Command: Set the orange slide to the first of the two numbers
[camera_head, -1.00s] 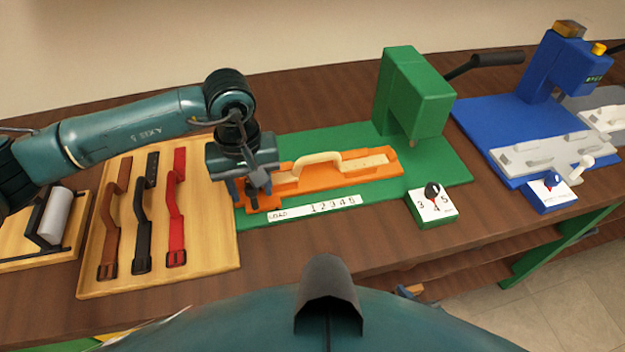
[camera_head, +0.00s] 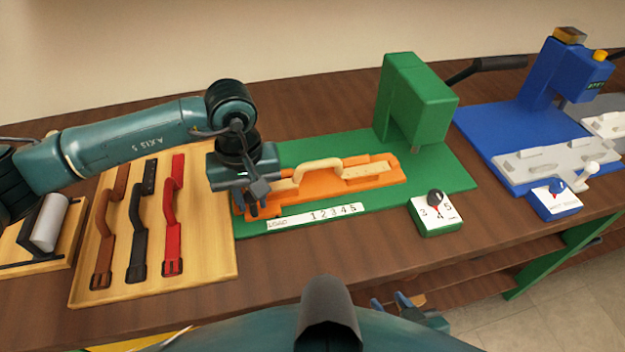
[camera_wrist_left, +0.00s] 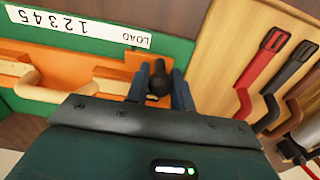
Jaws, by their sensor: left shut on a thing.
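The orange slide (camera_head: 362,183) lies along the green base, and a tan handle-shaped strap (camera_head: 318,166) rests on it. A white scale (camera_head: 315,215) marked LOAD and 1 to 5 runs along its front. My left gripper (camera_head: 254,204) is at the slide's left end, by LOAD. In the left wrist view its fingers (camera_wrist_left: 160,88) are shut on the slide's dark round knob (camera_wrist_left: 159,80). My right gripper (camera_head: 408,308) shows only partly beyond the bench's front edge; its jaw state is unclear.
A green press (camera_head: 415,100) stands over the slide's right end. A white-topped dial box (camera_head: 433,213) is in front. A wooden board (camera_head: 205,262) with brown, black and red straps is at left. A blue press (camera_head: 565,70) is at right.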

